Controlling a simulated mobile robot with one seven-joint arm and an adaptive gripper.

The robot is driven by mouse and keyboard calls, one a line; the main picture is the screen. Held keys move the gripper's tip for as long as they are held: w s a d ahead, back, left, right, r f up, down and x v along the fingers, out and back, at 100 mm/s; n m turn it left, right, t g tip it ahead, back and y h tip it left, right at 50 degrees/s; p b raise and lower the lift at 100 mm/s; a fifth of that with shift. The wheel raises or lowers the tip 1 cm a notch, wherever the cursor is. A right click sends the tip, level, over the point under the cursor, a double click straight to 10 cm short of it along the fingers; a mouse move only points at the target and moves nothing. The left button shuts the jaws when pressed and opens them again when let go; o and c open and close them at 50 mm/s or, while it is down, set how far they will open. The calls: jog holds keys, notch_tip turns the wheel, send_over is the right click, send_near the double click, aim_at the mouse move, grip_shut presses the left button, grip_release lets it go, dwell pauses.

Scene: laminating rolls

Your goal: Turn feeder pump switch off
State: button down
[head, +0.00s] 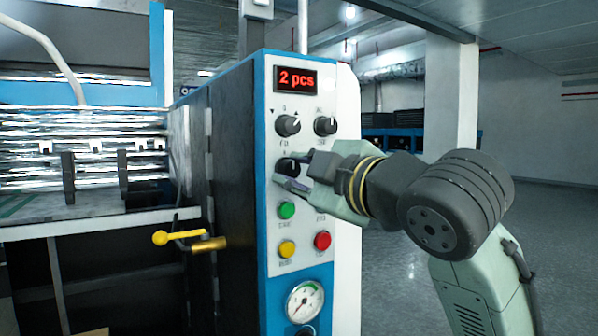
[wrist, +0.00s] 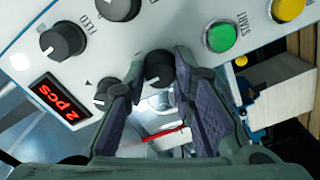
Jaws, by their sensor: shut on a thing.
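The control panel (head: 312,230) is a white face on a blue-edged machine cabinet with several black rotary knobs. My gripper (head: 297,171) reaches it from the right. Its fingers are closed around the lower left black knob (head: 287,165), above the green button. In the wrist view my gripper (wrist: 160,66) has one dark finger pad on each side of this knob (wrist: 158,70). The lower right knob is hidden behind my gripper in the head view.
Two more knobs, left (head: 288,125) and right (head: 326,125), sit above, under a red "2 pcs" display (head: 295,79). Below are green (head: 287,210), yellow (head: 287,249) and red (head: 322,240) buttons and a gauge (head: 305,302). A yellow-tipped lever (head: 161,238) juts out at left. Floor at right is clear.

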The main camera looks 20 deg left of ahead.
jog(key=c, duration=1.3)
grip_release()
jog(key=shift+c, duration=0.2)
jog(key=v, duration=1.2)
